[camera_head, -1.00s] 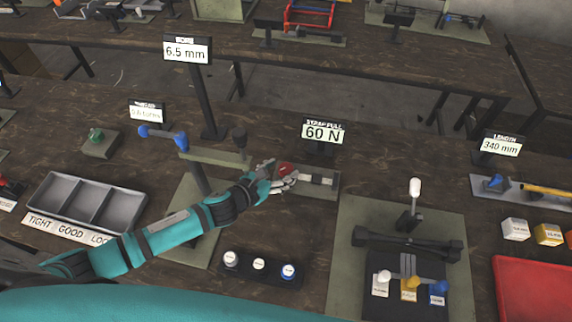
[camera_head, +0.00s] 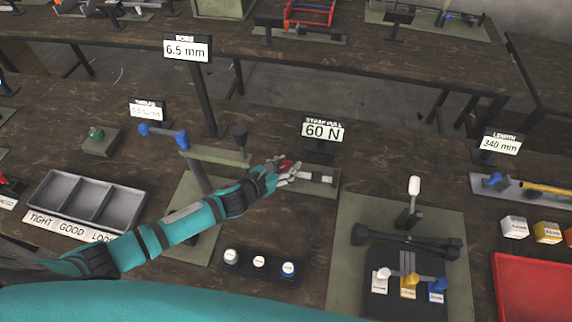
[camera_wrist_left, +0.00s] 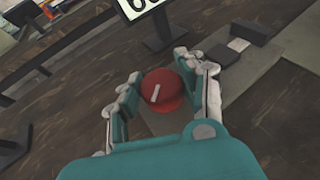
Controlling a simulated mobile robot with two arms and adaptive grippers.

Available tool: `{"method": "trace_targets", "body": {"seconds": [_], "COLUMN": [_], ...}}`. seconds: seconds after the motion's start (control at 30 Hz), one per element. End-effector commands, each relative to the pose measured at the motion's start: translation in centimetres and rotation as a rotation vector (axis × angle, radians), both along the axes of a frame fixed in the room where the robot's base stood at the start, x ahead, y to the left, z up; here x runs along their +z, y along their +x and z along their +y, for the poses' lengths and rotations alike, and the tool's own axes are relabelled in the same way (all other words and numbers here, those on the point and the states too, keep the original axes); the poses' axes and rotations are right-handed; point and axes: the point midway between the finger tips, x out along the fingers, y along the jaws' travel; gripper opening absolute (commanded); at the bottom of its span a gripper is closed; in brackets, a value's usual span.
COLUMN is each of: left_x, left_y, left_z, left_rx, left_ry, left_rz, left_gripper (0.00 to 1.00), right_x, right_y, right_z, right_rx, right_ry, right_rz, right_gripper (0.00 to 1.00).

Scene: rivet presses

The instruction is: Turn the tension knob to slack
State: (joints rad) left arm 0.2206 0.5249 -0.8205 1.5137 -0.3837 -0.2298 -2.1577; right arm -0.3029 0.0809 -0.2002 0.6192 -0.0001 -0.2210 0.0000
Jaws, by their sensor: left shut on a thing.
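The red tension knob (camera_wrist_left: 163,90) has a white pointer line on its top. In the left wrist view it sits between the two fingers of my left gripper (camera_wrist_left: 163,97), which is shut on it from both sides. In the head view my left gripper (camera_head: 281,172) reaches the knob (camera_head: 286,166) at the left end of the strap pull plate (camera_head: 327,191), and the fingers partly hide the knob. The strap pull sign (camera_head: 323,131) behind it reads 60 N. My right gripper is not in view.
A dark holder with several round buttons (camera_head: 261,268) lies in front. A lever fixture (camera_head: 407,240) stands to the right. A grey tray (camera_head: 88,202) is at the left.

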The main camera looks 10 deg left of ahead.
Motion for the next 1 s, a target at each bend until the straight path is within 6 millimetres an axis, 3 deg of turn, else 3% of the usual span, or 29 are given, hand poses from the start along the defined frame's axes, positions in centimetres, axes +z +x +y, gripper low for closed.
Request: {"method": "trace_targets", "body": {"seconds": [0.47, 1.0], "left_x": [-0.08, 0.08], "left_y": [-0.06, 0.05], "left_z": [-0.12, -0.1], "left_rx": [0.123, 0.589], "left_ry": [-0.001, -0.001], "left_rz": [0.0, 0.0], "left_gripper": [0.06, 0.06], "right_x": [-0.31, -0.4], "right_y": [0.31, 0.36], "right_z": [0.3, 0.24], "right_rx": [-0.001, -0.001], "right_ry": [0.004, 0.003], "right_rz": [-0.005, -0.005], "right_gripper": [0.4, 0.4]}}
